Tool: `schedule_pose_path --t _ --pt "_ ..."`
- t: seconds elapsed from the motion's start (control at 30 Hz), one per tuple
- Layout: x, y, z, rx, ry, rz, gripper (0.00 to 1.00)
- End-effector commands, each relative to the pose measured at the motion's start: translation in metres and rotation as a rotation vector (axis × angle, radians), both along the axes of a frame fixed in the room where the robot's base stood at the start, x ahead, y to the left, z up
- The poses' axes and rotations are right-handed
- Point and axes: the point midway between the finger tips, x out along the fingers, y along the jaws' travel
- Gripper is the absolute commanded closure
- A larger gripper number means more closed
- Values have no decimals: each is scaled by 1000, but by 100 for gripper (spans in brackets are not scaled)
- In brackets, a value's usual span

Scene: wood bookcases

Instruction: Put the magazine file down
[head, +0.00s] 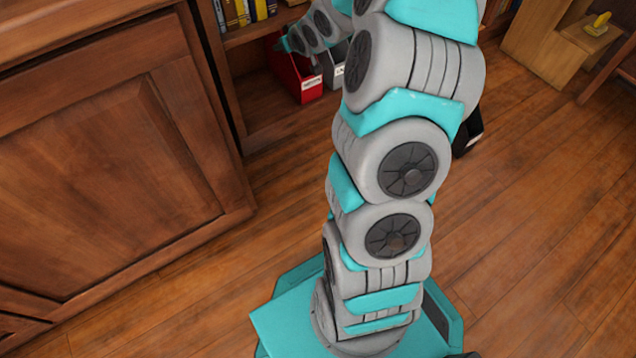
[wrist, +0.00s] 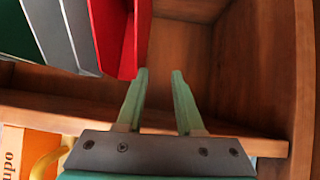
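In the head view a red magazine file (head: 297,80) with a white label stands in the low part of the bookcase, with a grey file (head: 337,62) to its right. In the wrist view the red magazine file (wrist: 118,35) is at the top, with the grey file (wrist: 66,35) to its left. My gripper (wrist: 158,74) is open, with nothing between its two green fingers. The left fingertip is close to the lower right edge of the red file; I cannot tell if they touch. In the head view my arm hides part of the files.
A dark green item (wrist: 17,35) stands left of the grey file. A wooden ledge (wrist: 235,138) crosses below the fingers, and an orange item (wrist: 25,152) is at lower left. Bookcase panels (wrist: 303,70) bound the right side. Open wood floor (head: 540,200) lies right of my base.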

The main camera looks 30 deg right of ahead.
Motion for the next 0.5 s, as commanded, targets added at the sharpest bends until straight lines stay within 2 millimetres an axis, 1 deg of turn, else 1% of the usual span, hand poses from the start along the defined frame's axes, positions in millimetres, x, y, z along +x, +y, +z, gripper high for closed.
schedule_pose_path --t 0.03,0.17,0.2,0.27,0.3,0.37,0.4,0.47,0.5 --pt "-13 13 10 -11 41 0 64" --pt "-58 41 22 -32 182 -17 64" --pt "-74 49 24 -38 228 -21 64" --pt "-99 60 30 -43 289 -31 64" --pt "-117 68 32 -47 336 -35 64" --pt "-146 80 36 -52 402 -41 64" --pt "-166 88 38 -53 445 -44 64" --pt "-196 99 43 -53 509 -50 64" --pt "-217 106 45 -53 553 -54 64"
